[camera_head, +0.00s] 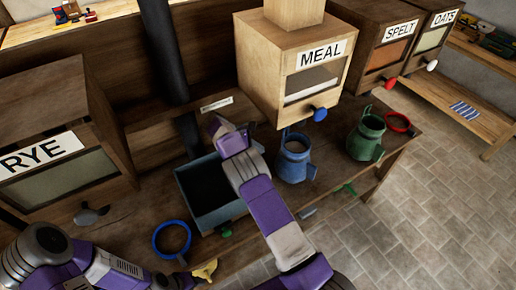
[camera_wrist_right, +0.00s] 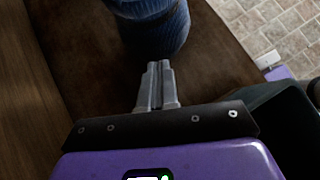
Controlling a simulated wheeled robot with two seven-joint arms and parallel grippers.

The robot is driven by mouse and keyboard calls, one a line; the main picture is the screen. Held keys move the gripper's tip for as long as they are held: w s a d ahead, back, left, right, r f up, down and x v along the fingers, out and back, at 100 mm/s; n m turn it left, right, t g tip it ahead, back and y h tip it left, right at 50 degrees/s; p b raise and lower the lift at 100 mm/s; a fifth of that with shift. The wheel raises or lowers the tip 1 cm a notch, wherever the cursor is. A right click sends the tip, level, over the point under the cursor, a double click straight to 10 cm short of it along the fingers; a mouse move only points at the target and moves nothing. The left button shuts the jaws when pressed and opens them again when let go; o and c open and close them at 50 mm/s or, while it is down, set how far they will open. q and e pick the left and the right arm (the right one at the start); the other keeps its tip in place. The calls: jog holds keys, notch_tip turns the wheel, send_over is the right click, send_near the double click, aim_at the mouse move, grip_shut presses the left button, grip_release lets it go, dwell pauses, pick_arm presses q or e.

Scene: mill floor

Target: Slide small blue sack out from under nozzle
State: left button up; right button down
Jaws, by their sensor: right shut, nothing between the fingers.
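The blue thing that matches the small blue sack (camera_head: 294,164) looks like an open-topped, jug-shaped container. It stands upright on the bench below the MEAL bin (camera_head: 265,88), whose blue knob (camera_head: 320,114) is near it. In the right wrist view a rounded blue sack surface (camera_wrist_right: 160,33) shows just beyond the fingertips, its top cut off. My right gripper (camera_wrist_right: 158,84) is shut and empty, pointing at it with a small gap. In the head view my right gripper (camera_head: 250,126) is small and partly hidden, left of the sack. I do not see a nozzle clearly. My left gripper is not in view.
A grey-blue open bin (camera_head: 211,218) sits left of my right forearm. A blue ring (camera_head: 171,241) lies at the front left. A dark pipe (camera_head: 164,48) rises behind.

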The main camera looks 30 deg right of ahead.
aim_at(278, 160)
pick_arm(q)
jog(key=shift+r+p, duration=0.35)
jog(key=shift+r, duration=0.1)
pick_arm(e)
jog(key=x, duration=0.7)
jog(key=shift+s+d+f, duration=0.15)
jog(key=shift+d+f, duration=0.1)
jog(key=shift+d, duration=0.05)
